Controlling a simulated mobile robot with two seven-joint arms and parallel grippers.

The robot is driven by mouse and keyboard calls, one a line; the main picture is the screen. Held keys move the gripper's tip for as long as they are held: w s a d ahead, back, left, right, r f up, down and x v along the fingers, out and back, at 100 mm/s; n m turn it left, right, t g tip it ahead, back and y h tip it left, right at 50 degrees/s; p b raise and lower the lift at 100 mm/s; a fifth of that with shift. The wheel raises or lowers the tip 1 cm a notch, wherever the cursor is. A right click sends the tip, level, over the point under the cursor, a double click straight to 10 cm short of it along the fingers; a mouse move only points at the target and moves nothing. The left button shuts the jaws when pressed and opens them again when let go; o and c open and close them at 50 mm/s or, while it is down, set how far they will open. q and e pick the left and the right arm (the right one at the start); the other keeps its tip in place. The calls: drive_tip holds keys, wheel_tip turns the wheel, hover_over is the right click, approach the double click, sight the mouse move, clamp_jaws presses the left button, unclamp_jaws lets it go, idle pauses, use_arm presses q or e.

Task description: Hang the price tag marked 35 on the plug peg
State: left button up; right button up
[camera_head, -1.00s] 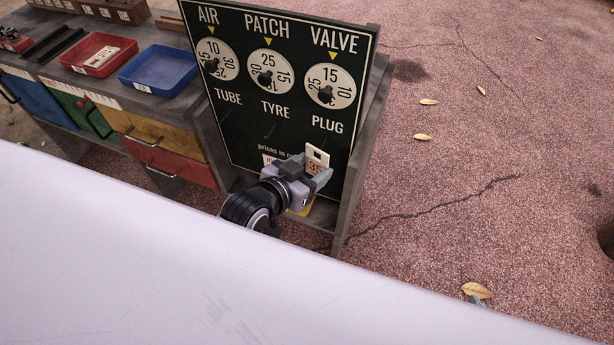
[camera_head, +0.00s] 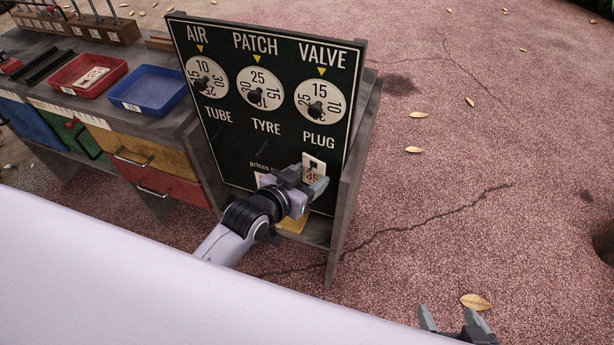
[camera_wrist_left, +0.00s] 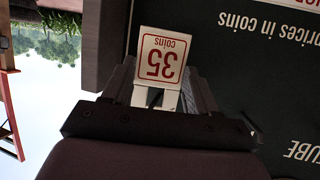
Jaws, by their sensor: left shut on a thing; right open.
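The white price tag marked 35 (camera_head: 314,165) is held by my left gripper (camera_head: 308,184) just below the word PLUG on the dark price board (camera_head: 232,140). In the left wrist view the tag (camera_wrist_left: 162,58) stands between the two fingers, its red number upside down in the picture. A dark hole shows near the tag's top in the head view. The plug peg is not visible, and I cannot tell whether the tag touches it. My right gripper (camera_head: 450,320) is open and empty at the bottom right, away from the board.
The board has three round dials, including the valve dial (camera_head: 319,100). A red tray (camera_head: 117,72) holding a tag and a blue tray (camera_head: 133,100) stand on the cart at the left. A yellow thing (camera_head: 293,222) lies below the board.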

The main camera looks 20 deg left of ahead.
use_arm(q)
drive_tip(key=o, duration=1.1)
drive_tip(key=p+v, duration=0.1)
drive_tip(key=v, duration=0.6)
drive_tip(key=shift+p, duration=0.4)
drive_tip(key=s+a+f+n+g+y, duration=0.1)
drive_tip(key=s+f+g, duration=0.1)
drive_tip(key=s+f, duration=0.3)
drive_tip(key=s+a+f+g, duration=0.1)
drive_tip(key=s+a+f, duration=0.1)
drive_tip(key=s, duration=0.6)
wheel_tip(320, 180, up, 11)
drive_tip(key=a+p, duration=0.1)
drive_tip(key=p, duration=1.2)
drive_tip(key=shift+f+y, duration=0.2)
drive_tip(key=shift+y, duration=0.2)
drive_tip(key=shift+a, duration=0.1)
